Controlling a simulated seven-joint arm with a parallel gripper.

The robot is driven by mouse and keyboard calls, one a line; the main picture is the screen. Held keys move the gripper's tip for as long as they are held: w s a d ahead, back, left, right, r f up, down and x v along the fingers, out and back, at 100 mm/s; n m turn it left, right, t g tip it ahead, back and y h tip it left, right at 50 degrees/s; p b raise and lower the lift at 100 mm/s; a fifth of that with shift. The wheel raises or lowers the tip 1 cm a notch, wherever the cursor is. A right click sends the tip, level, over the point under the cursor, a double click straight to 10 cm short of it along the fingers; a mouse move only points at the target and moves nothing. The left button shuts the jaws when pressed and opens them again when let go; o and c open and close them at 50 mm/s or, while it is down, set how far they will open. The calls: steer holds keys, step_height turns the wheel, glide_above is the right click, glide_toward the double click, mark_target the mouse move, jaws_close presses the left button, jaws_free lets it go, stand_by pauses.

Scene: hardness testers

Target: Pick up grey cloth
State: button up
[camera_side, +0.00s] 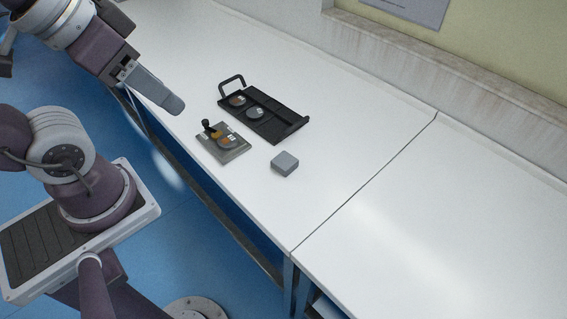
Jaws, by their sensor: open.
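A small grey block-shaped item (285,163), which looks like the folded grey cloth, lies on the white table right of the middle of its left section. My gripper (174,104) is in the upper left, above the table's front edge, well to the left of the grey cloth and apart from it. The gripper is open and nothing shows in it. One finger hides the other from this side.
A black tray (290,128) with a handle holds round discs, behind the cloth. A grey plate (235,155) with a black knob and a disc lies left of the cloth. The white table (390,240) is clear to the right, with a seam across it. A wall (480,85) stands behind.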

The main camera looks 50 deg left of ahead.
steer(key=o, duration=0.5)
steer(key=n+g, duration=0.5)
steer(key=n, duration=1.3)
glide_above(284, 159)
step_height(284, 159, down, 24)
steer(key=shift+n+g, duration=0.3)
steer(key=shift+n, duration=0.2)
step_height(284, 159, down, 10)
steer(key=shift+r, duration=0.15)
